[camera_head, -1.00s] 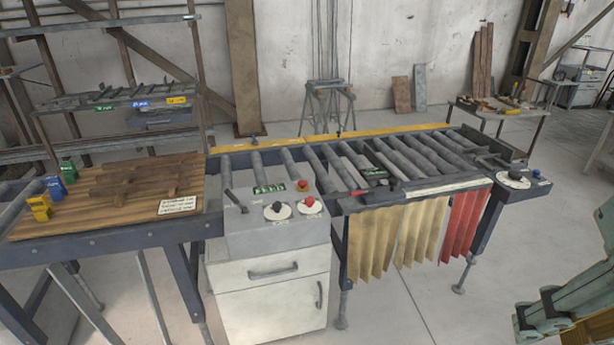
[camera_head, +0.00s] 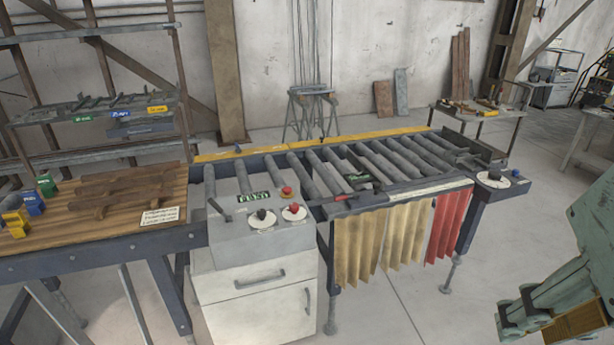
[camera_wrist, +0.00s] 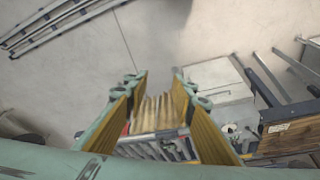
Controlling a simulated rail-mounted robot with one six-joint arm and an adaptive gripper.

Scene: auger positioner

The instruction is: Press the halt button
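A grey control box (camera_head: 229,239) stands at the front of the roller table. On it are a red button (camera_head: 294,208) on a white disc, a black knob (camera_head: 262,214) on another white disc, and a smaller red button (camera_head: 287,190) behind. No readable label shows which one is the halt button. My gripper (camera_wrist: 160,76) is open and empty, its brown-padded fingers apart in the wrist view. In the head view my gripper is at the lower right, well away from the control box and partly cut off. The wrist view does not show the red buttons clearly.
The roller conveyor (camera_head: 405,163) has yellow and red hanging curtains (camera_head: 385,240) in front. A lever (camera_head: 219,207) rises from the box's left. Another black knob (camera_head: 494,175) sits at the conveyor's right end. A wooden tabletop (camera_head: 75,218) lies left. Floor in front of the curtains is open.

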